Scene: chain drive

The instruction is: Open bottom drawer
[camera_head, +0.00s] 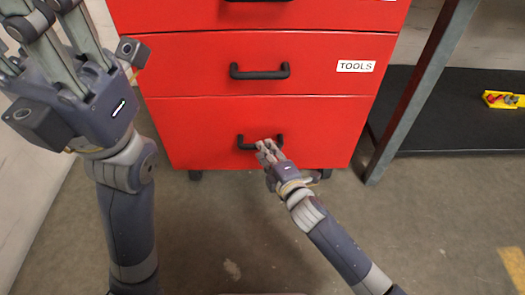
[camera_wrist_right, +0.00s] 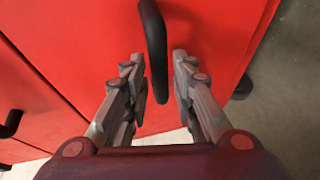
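The bottom drawer (camera_head: 210,120) is the lowest red front of the cabinet and looks shut. Its black handle (camera_head: 246,147) is partly hidden by my right gripper (camera_head: 264,150) in the head view. The right wrist view shows the handle (camera_wrist_right: 155,45) between and ahead of the two fingers of the right gripper (camera_wrist_right: 160,80). Those fingers are open, with gaps beside the bar; I see no clear grip on it. My left gripper (camera_head: 40,18) is raised at the upper left, well away from the drawer. Its fingertips crowd the frame edge, and their spacing is unclear.
Above is a middle drawer (camera_head: 200,65) with a black handle (camera_head: 259,72) and a TOOLS label (camera_head: 356,66). A grey metal post (camera_head: 412,95) and a black shelf (camera_head: 450,125) stand at the right. The concrete floor (camera_head: 200,225) before the cabinet is clear.

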